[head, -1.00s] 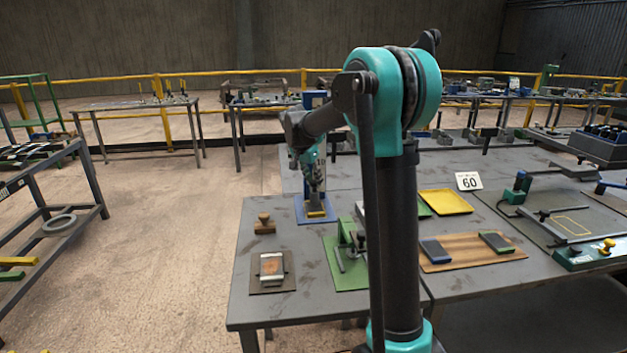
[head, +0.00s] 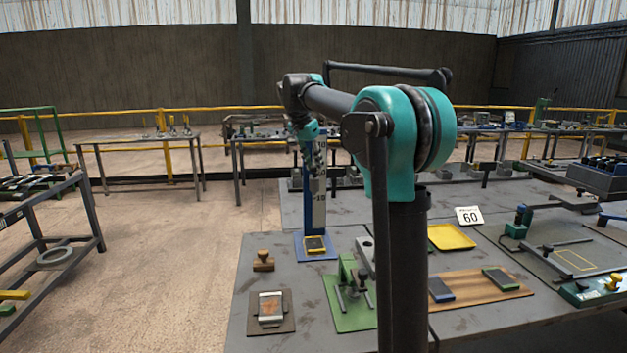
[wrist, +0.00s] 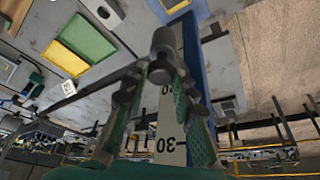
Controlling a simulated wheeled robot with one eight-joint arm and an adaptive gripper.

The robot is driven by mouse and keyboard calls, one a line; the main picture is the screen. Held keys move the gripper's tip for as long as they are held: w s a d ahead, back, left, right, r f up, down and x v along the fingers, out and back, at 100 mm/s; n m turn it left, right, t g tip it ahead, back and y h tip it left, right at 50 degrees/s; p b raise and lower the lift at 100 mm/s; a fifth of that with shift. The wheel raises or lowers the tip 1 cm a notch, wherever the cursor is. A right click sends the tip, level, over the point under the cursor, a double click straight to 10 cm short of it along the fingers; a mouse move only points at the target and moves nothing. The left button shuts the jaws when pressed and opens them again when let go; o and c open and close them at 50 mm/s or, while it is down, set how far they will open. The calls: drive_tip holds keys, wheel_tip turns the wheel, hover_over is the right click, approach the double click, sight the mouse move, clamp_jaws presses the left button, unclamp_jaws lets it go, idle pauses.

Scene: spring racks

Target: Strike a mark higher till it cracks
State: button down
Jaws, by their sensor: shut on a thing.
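A blue upright column (head: 320,205) with a white numbered scale stands on a blue base (head: 301,256) at the far left of the near bench. A dark plate with a yellow edge (head: 316,244) lies on that base; I cannot make out any crack. My gripper (wrist: 160,76) is shut on a dark grey cylindrical weight (wrist: 163,46) in front of the scale (wrist: 170,140). In the head view my gripper (head: 317,165) is well above the plate, and the weight is hard to pick out.
A wooden stamp-like block (head: 263,261), a brown board with a metal piece (head: 271,311) and a green fixture (head: 354,312) stand near the column. A yellow tray (head: 451,237) and a white 60 card (head: 469,216) lie right.

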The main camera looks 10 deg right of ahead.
drive_tip(key=shift+r, duration=0.65)
drive_tip(key=c, duration=1.3)
unclamp_jaws()
drive_tip(key=shift+o, duration=0.2)
drive_tip(key=v, duration=1.2)
